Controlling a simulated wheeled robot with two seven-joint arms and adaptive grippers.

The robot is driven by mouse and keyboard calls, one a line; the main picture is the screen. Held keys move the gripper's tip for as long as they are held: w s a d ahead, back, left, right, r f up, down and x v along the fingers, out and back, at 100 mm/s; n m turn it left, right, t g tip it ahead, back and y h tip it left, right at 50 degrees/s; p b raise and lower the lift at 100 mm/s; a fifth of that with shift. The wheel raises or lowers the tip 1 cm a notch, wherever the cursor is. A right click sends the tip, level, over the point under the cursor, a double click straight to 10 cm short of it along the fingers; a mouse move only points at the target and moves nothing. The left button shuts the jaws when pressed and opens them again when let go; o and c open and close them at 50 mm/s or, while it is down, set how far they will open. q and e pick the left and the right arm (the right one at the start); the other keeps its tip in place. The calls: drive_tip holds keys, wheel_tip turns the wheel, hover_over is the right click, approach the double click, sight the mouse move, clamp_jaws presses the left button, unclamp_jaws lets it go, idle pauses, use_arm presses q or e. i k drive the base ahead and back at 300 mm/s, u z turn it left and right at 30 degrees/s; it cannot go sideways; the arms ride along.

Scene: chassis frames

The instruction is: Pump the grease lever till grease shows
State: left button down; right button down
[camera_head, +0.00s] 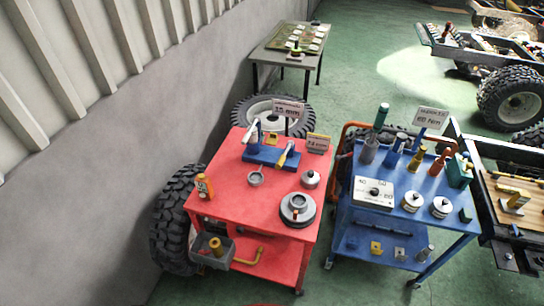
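No grease lever can be picked out with certainty. On the red cart (228,167), a blue base (262,156) carries a blue upright part (261,133) and a slanted yellow-handled piece (286,153), which may be a lever. An orange bottle (204,187) stands at the cart's left edge. No grease can be made out at this size. Neither of my grippers shows in this view.
A grey bin (212,251) hangs at the red cart's front left. Stacked round metal parts (297,208) sit at its right. A white box (373,193) is on the blue cart. Tyres (176,220) stand by the wall.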

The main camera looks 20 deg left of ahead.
sight(279, 165)
drive_tip(key=k, duration=0.6)
drive_tip(key=z, duration=0.25)
drive_tip(key=i, duration=0.65)
drive_tip(key=u, duration=0.55)
drive_tip(key=i, duration=0.45)
drive_tip(key=u, duration=0.6)
